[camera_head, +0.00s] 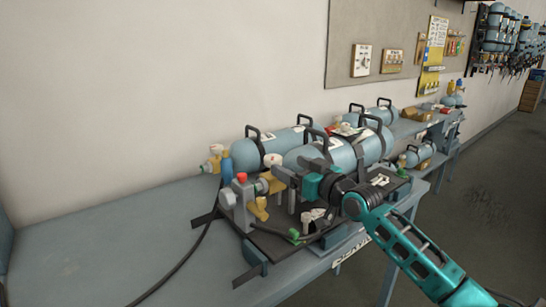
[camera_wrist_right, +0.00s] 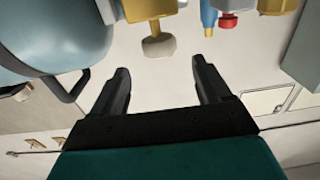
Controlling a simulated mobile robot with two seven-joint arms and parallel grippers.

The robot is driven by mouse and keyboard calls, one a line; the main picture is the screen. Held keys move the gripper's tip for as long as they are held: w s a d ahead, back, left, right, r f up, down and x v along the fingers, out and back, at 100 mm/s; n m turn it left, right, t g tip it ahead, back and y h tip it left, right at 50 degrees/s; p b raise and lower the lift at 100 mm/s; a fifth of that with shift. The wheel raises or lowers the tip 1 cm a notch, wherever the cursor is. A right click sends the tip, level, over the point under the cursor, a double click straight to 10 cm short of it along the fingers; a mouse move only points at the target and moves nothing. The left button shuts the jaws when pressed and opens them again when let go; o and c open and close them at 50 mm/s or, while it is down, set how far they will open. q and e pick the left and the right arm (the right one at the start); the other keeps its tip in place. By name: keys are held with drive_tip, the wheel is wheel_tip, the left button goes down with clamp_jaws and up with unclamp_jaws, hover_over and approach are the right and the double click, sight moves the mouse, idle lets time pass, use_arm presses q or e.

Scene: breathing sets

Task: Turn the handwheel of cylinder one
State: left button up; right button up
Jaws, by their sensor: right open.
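A large light blue cylinder (camera_head: 335,152) lies on the bench; no number can be read, so I cannot tell whether it is cylinder one. A cream handwheel (camera_head: 273,160) shows at its near valve end. In the right wrist view a cream, faceted handwheel (camera_wrist_right: 158,46) sits on a brass valve (camera_wrist_right: 148,9) beside a blue cylinder (camera_wrist_right: 60,32). My right gripper (camera_head: 282,176) is close to the valve end. In the wrist view its jaws (camera_wrist_right: 163,74) are open and empty, with the handwheel just beyond and between the fingertips, apart from them. My left gripper is not in view.
A grey block with a red knob (camera_head: 241,177) and a black hose (camera_head: 185,257) are left of my gripper. Another blue cylinder (camera_head: 290,140) lies behind. The bench's left part (camera_head: 100,240) is clear. A board (camera_head: 385,40) hangs on the wall.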

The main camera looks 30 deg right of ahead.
sight(279, 160)
drive_tip(key=w, duration=0.6)
drive_tip(key=shift+w+a, duration=0.3)
drive_tip(key=shift+w, duration=0.6)
drive_tip(key=shift+c, duration=0.2)
